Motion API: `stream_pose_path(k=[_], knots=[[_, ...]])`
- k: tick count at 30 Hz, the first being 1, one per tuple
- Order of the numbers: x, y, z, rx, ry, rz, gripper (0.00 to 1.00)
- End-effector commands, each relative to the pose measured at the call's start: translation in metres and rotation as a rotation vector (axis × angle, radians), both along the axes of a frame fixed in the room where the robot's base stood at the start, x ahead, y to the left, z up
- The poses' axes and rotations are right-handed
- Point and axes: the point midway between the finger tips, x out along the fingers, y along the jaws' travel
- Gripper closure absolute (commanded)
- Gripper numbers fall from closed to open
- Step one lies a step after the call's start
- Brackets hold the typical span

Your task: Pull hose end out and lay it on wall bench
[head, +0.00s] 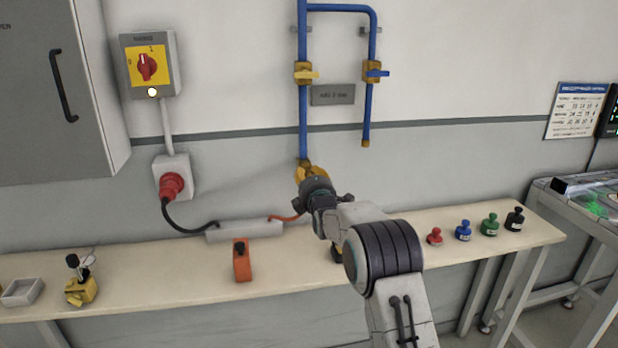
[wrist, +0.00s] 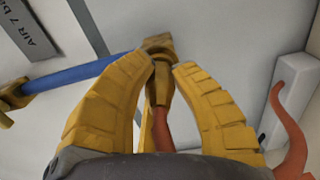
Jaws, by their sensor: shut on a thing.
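My gripper (head: 312,172) is at the lower end of the left blue pipe (head: 303,125), above the wall bench (head: 345,262). In the wrist view its yellow fingers (wrist: 163,70) are closed around the hose end (wrist: 161,90), a brass-coloured piece with orange hose (wrist: 163,130) below it. The hose end's top meets the brass fitting (wrist: 158,42) on the blue pipe (wrist: 80,75); the joint is partly hidden by the fingers. In the head view orange hose (head: 286,217) runs from a grey box on the bench toward my gripper. My arm hides part of the bench.
On the bench are the grey box (head: 245,231), an orange block (head: 242,262), a yellow device (head: 82,287), a grey tray (head: 22,291) and several small coloured bottles, one red (head: 435,237). Bare bench lies between the yellow device and orange block. A cabinet (head: 60,90) juts out at left.

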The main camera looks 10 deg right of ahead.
Motion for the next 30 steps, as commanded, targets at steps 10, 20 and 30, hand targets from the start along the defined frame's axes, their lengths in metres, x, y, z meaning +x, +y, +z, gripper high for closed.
stream_pose_path(k=[10,20,30], knots=[[-0.004,0.0,0.001,0.0,-0.004,0.0,1.0],[-0.014,0.0,0.0,0.0,-0.002,0.0,1.0],[-0.023,0.0,0.0,0.0,-0.003,0.0,1.0]])
